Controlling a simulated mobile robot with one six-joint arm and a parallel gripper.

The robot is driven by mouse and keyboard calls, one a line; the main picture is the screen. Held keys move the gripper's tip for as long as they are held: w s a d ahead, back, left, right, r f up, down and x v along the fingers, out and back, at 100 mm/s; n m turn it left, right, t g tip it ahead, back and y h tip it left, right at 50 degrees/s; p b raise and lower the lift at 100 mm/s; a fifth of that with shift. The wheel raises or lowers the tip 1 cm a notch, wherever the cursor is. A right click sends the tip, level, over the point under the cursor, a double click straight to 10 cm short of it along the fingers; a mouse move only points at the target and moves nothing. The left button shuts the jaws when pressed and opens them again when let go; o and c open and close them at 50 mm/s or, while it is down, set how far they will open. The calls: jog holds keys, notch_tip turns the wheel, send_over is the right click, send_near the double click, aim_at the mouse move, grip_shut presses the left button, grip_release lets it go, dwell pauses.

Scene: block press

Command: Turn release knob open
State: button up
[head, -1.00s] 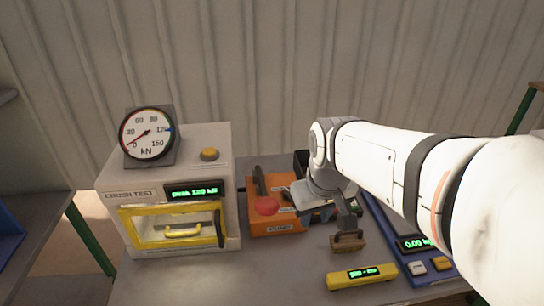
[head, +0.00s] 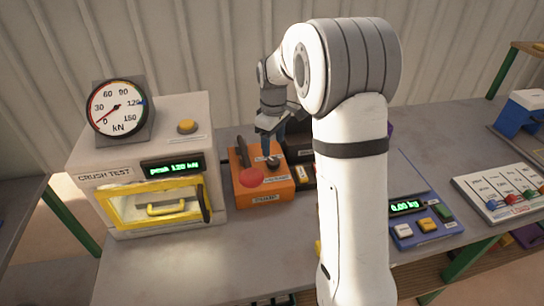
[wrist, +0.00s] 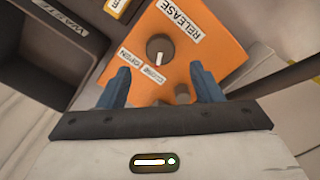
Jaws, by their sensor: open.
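The release knob (wrist: 159,50) is a dark round knob with a white mark, on the orange pump box (head: 262,199). In the wrist view its mark points toward the bottom of the picture. The "RELEASE" label and a small "CLOSE OPEN" label are beside it. My gripper (wrist: 160,84) is open and empty over the box, its blue fingers spread to either side below the knob in the wrist view. They look apart from the knob. In the head view my gripper (head: 271,148) is above the back of the box, close to the knob.
The crush-test press (head: 150,150) stands left, its yellow-framed door shut and its gauge (head: 118,107) needle near 0. A dark waste bin (wrist: 60,45) is beside the box. A blue scale (head: 424,227) lies right.

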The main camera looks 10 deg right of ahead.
aim_at(273, 161)
notch_tip(273, 161, down, 6)
jog(key=shift+f+p, duration=0.15)
jog(key=shift+p, duration=0.2)
